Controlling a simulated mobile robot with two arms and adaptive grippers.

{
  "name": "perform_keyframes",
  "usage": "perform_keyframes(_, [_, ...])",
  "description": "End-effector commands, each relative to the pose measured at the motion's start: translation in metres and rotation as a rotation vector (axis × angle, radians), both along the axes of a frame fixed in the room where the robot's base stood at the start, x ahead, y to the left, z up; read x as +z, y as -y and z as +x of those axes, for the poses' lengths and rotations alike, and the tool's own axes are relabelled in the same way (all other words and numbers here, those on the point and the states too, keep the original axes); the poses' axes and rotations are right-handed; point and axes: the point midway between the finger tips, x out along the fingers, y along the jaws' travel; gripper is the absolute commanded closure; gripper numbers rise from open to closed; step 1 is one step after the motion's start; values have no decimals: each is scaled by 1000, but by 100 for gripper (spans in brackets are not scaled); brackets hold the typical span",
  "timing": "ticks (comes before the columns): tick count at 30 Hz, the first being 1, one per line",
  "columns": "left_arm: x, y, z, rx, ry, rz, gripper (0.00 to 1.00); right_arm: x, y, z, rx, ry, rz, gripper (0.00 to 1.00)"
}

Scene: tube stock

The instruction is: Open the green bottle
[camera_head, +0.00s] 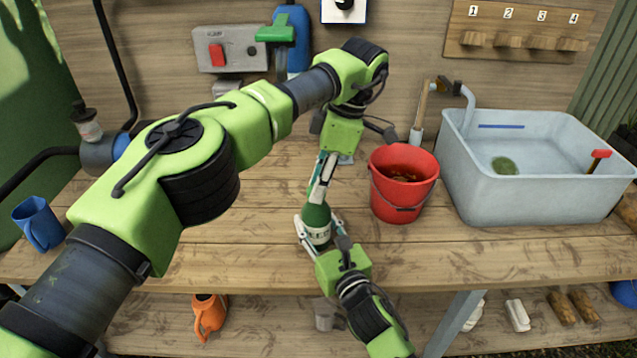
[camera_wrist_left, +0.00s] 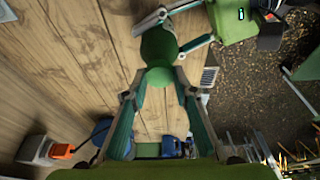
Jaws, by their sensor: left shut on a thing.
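In the left wrist view the bottle (camera_wrist_left: 158,48) sits between the tips of my left gripper (camera_wrist_left: 160,76). My right gripper (camera_head: 320,236) comes from the front edge, with a finger on either side of the bottle's body, and looks shut on it. It also shows in the left wrist view beside the bottle.
A red bucket (camera_head: 403,206) stands close to the right of the bottle. A grey basin (camera_head: 530,195) fills the bench's right side. A blue mug (camera_head: 38,224) is at the far left. A pump box (camera_head: 230,56) is on the back wall. The bench left of the bottle is mostly clear.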

Motion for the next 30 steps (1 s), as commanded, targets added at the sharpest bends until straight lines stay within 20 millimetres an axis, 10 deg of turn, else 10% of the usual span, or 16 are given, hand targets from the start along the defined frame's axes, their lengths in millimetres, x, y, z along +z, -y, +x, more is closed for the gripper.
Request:
perform_keyframes(10, [0, 0, -1, 25, -1, 0, 100, -1, 1, 0, -2, -3, -1, 100])
perform_keyframes(11, [0, 0, -1, 24, -2, 0, 72, -1, 1, 0, -2, -3, -1, 100])
perform_keyframes(13, [0, 0, -1, 24, -2, -1, 57, -1, 1, 0, -2, -3, -1, 100])
perform_keyframes(30, [31, 1, 0, 23, 2, 0, 57, -1, 0, 0, -1, -3, -1, 100])
